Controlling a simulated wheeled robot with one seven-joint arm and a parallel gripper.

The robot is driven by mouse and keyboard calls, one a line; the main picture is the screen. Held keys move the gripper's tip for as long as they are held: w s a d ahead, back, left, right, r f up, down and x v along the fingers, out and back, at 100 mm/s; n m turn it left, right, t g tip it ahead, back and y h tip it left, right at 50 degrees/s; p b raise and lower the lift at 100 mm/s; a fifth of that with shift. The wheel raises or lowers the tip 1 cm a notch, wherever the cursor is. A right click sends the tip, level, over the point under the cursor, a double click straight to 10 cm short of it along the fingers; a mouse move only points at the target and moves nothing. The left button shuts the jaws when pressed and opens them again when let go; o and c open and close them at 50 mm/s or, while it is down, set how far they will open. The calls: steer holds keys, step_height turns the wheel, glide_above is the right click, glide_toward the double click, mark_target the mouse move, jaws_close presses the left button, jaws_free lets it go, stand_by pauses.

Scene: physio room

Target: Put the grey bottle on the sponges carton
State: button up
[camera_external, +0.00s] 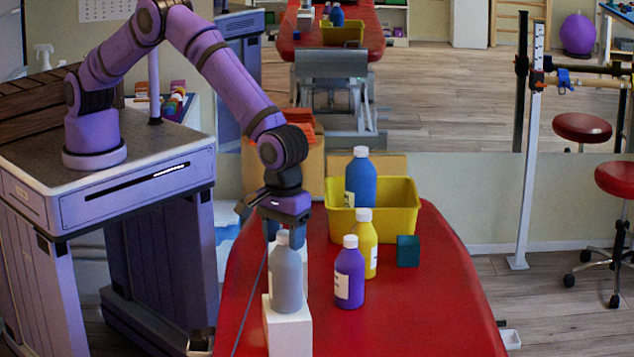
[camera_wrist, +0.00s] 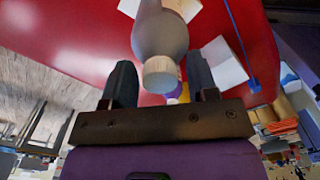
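The grey bottle (camera_external: 287,279) with a white cap stands upright on a white box (camera_external: 288,335) at the near left of the red table. In the wrist view the bottle (camera_wrist: 160,32) points its cap toward the gap between my fingers. My gripper (camera_external: 285,228) is just above and behind the bottle, pointing down. Its fingers (camera_wrist: 161,85) are apart, with clear space on both sides of the cap. A second white box (camera_external: 303,262) is partly hidden behind the bottle. No readable label shows which box is the sponges carton. A brown carton (camera_external: 312,172) with orange pieces stands behind.
A purple bottle (camera_external: 349,275) and a yellow bottle (camera_external: 366,240) stand to the right. A yellow bin (camera_external: 403,208) with a blue bottle (camera_external: 360,180) is behind them. The red table (camera_external: 430,310) is clear at the front right.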

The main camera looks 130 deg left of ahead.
steer(key=shift+r, duration=0.1)
step_height(320, 180, up, 12)
stand_by(0.7)
steer(key=s+r+m+t, duration=0.3)
steer(key=s+r+m, duration=0.6)
steer(key=s+r, duration=1.55)
steer(key=s+f+m+t, duration=0.2)
steer(key=s+m, duration=0.8)
steer(key=s, duration=2.1)
steer(key=shift+f+m, duration=0.4)
steer(key=shift+f, duration=0.45)
